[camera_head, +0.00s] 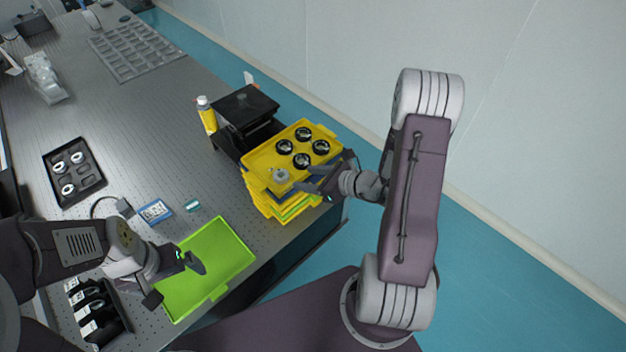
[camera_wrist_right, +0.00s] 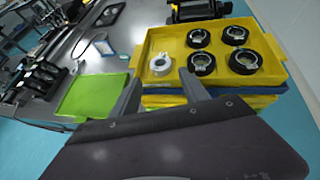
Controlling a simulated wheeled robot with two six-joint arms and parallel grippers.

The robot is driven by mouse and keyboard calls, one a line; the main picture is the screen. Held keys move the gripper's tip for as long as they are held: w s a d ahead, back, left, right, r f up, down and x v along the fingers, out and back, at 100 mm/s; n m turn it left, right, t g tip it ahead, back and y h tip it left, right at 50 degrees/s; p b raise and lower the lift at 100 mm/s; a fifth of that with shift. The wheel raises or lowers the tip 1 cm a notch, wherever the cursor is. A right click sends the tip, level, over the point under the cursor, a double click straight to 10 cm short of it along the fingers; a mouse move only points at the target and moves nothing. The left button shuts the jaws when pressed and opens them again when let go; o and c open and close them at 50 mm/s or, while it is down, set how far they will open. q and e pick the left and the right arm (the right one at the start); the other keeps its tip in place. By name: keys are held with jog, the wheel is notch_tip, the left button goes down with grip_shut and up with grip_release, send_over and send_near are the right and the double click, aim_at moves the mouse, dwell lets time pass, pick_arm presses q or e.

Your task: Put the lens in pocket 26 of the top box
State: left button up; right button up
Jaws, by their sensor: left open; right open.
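The top box (camera_head: 257,160) is a shallow yellow tray on top of a stack at the table's right edge; it also shows in the right wrist view (camera_wrist_right: 217,76). A pale grey ring-shaped piece, probably the lens (camera_head: 279,175), rests in its near left part and shows in the right wrist view (camera_wrist_right: 160,64). Several black-ringed round pieces (camera_head: 302,160) sit beside it. Pocket numbers are not legible. My right gripper (camera_head: 311,180) is open at the box's near right side, its fingers pointing toward the pale piece. My left gripper (camera_head: 174,281) is open and empty over the green tray.
The green tray (camera_head: 222,262) lies at the table's front edge. A black stand (camera_head: 246,106) and a yellow bottle (camera_head: 207,116) stand behind the stack. A black tray with pale rings (camera_head: 87,181) lies at left. A black rack (camera_head: 98,318) is at front left.

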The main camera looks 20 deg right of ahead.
jog(key=s+a+r+n+g+y, duration=0.1)
jog(key=s+a+n+g+y, duration=0.1)
jog(key=s+a+n+g, duration=1)
jog(key=s+d+r+n+t+h, duration=0.1)
jog(key=d+n+h, duration=0.7)
jog(key=n, duration=0.9)
jog(key=shift+s+d+r+t, duration=0.3)
jog(key=shift+s+d+t, duration=0.3)
jog(key=shift+s+t, duration=0.35)
